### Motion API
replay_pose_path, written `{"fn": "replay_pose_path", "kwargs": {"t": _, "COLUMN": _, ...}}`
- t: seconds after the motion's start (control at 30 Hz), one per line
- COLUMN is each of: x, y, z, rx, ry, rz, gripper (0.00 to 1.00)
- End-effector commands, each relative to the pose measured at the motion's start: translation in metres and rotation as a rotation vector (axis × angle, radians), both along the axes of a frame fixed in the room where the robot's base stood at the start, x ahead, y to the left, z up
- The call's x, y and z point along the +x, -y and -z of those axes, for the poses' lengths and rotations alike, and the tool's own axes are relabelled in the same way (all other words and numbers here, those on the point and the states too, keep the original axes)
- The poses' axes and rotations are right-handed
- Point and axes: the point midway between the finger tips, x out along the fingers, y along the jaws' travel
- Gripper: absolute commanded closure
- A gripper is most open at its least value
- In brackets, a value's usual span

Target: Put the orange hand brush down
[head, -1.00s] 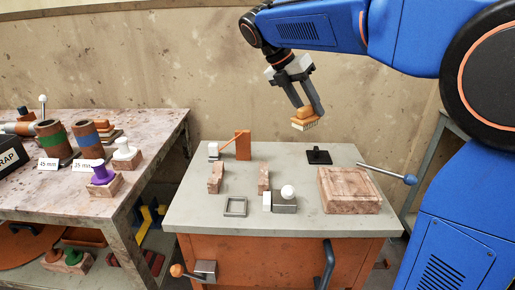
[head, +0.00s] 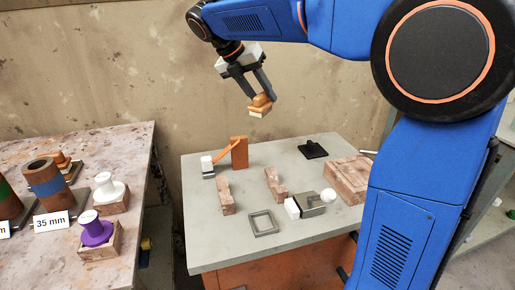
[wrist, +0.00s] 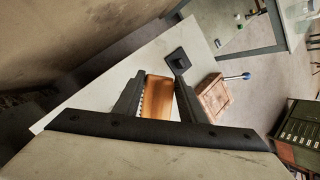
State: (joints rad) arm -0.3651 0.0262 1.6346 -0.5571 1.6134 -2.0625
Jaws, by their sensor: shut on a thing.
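The orange hand brush (head: 261,103) has an orange-brown wooden body and pale bristles on its underside. My gripper (head: 259,96) is shut on it and holds it in the air above the back of the grey-topped bench (head: 225,256), clear of the surface. In the wrist view the brush (wrist: 157,97) sits between the two dark fingers, its bristles showing along the left side. A flat black plate with a small raised knob (head: 313,149) lies on the bench at the back right, and it also shows in the wrist view (wrist: 178,60).
A side table (head: 125,150) at left holds pipes and spools.

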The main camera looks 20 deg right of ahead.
Motion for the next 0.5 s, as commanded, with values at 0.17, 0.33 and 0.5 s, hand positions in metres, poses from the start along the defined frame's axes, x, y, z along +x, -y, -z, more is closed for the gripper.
{"fn": "replay_pose_path", "kwargs": {"t": 0.17, "x": -0.001, "y": 0.0, "z": 0.04, "rx": -0.001, "ry": -0.005, "rz": -0.001, "gripper": 0.98}}
{"fn": "replay_pose_path", "kwargs": {"t": 0.33, "x": -0.001, "y": 0.0, "z": 0.077, "rx": -0.001, "ry": -0.005, "rz": -0.001, "gripper": 0.98}}
{"fn": "replay_pose_path", "kwargs": {"t": 0.5, "x": -0.001, "y": 0.0, "z": 0.107, "rx": 0.0, "ry": -0.002, "rz": 0.0, "gripper": 0.98}}
